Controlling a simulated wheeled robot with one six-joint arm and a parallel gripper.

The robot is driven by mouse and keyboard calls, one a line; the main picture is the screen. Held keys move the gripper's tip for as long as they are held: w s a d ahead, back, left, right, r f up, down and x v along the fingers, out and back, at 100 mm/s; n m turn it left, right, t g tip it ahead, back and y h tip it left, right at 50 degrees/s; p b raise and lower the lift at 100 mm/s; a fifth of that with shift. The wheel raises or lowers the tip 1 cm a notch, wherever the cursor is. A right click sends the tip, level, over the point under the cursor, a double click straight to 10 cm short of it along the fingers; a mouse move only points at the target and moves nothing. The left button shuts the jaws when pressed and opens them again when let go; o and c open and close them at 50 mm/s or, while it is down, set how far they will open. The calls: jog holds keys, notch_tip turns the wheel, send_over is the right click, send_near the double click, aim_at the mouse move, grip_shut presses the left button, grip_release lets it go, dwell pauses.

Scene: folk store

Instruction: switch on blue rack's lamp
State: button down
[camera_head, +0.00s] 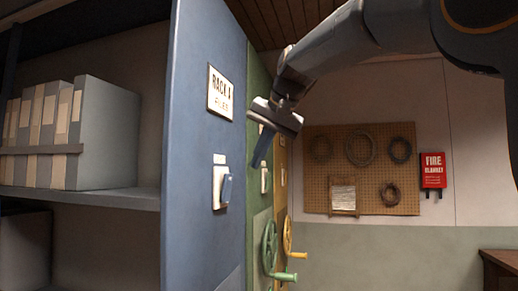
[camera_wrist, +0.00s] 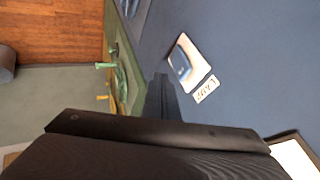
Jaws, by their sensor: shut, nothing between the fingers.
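The blue rack (camera_head: 205,120) stands left of centre in the head view, its blue end panel facing me. On the panel a white switch plate with a blue rocker (camera_head: 222,187) sits below a rack sign (camera_head: 220,93). In the wrist view the same switch (camera_wrist: 184,64) is on the blue panel, with a small label (camera_wrist: 206,89) beside it. My gripper (camera_head: 262,150) is shut and empty, to the right of the sign and above and right of the switch. In the wrist view my gripper (camera_wrist: 161,88) points toward the panel, apart from the switch. The lamp is not visible.
Green and yellow racks stand behind the blue one, with a green handwheel (camera_head: 270,245) and a yellow handwheel (camera_head: 288,237). Files (camera_head: 40,135) fill a shelf at left. A pegboard (camera_head: 362,170) and red fire blanket box (camera_head: 433,170) hang on the far wall.

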aim_at(231, 175)
jog(key=w+a+f+p, duration=0.3)
jog(key=w+a, duration=0.1)
jog(key=a, duration=0.1)
jog(key=shift+w+a+f, duration=0.15)
jog(key=shift+a+f, duration=0.1)
jog(key=shift+f, duration=0.1)
jog(key=shift+a, duration=0.1)
jog(key=shift+w+a+r+p, duration=0.1)
jog(key=shift+a+r+p, duration=0.1)
jog(key=shift+a+p, duration=0.2)
jog(key=shift+d, duration=0.1)
jog(key=shift+r, duration=0.1)
jog(key=shift+r+p, duration=0.7)
jog(key=shift+p, duration=0.2)
